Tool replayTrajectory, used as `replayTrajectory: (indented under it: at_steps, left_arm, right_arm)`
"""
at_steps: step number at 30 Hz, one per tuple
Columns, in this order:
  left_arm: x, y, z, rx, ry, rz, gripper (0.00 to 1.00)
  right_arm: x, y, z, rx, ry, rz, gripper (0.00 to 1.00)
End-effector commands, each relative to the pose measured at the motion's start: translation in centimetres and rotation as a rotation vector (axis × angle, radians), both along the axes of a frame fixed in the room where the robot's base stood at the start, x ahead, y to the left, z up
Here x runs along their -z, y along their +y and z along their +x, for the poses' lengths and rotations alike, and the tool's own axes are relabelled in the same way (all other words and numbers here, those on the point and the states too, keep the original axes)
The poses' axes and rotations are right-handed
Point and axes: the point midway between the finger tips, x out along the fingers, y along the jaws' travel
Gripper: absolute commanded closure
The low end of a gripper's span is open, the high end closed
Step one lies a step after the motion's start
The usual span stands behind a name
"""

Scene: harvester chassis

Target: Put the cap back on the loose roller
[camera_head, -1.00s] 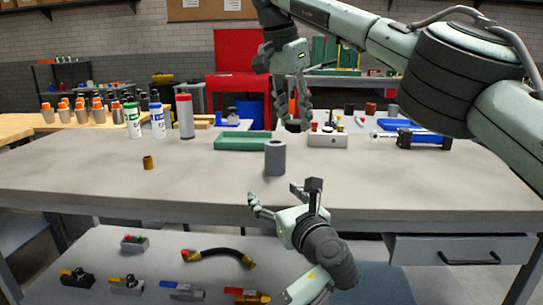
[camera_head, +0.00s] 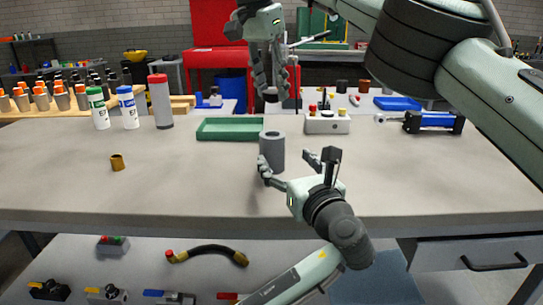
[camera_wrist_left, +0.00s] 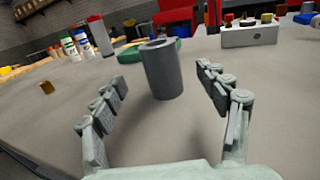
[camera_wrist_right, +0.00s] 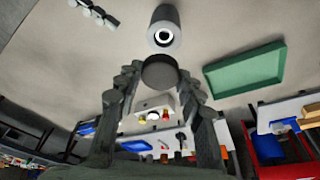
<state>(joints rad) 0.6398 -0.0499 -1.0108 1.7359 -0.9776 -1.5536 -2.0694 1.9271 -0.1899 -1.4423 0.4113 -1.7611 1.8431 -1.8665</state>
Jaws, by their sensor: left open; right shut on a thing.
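The loose roller is a grey cylinder (camera_head: 272,158) standing upright on the table. In the left wrist view it (camera_wrist_left: 162,72) stands just ahead of the open fingers. My left gripper (camera_head: 288,166) is open, low beside the roller, with fingers pointing toward it. My right gripper (camera_head: 270,82) is shut on a dark round cap (camera_head: 270,96), held above the roller with a gap between. In the right wrist view the cap (camera_wrist_right: 160,73) is between the fingertips. The roller's top (camera_wrist_right: 163,35) shows a light ring around a dark centre there.
A green tray (camera_head: 230,134) lies just behind and left of the roller. A grey button box (camera_head: 327,124) stands behind right. A small brass bushing (camera_head: 117,162) and several bottles stand at left. A blue cylinder (camera_head: 432,121) lies at right. The front of the table is clear.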

Motion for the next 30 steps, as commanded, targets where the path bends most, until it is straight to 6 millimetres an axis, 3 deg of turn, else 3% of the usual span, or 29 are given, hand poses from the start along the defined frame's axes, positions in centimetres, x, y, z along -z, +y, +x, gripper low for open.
replayTrajectory:
  at_steps: [7,21,30]
  left_arm:
    - [0.0,0.5,1.3,-0.002,0.0,0.001,0.26]
    - [0.0,3.2,9.2,-0.003,0.0,0.001,0.26]
    - [0.0,3.9,11.3,-0.001,0.0,0.0,0.26]
  right_arm:
    - [0.0,0.0,0.0,0.0,0.0,0.0,0.78]
    - [0.0,0.0,0.0,0.0,0.0,0.0,0.78]
    - [0.0,0.0,0.0,0.0,0.0,0.0,0.78]
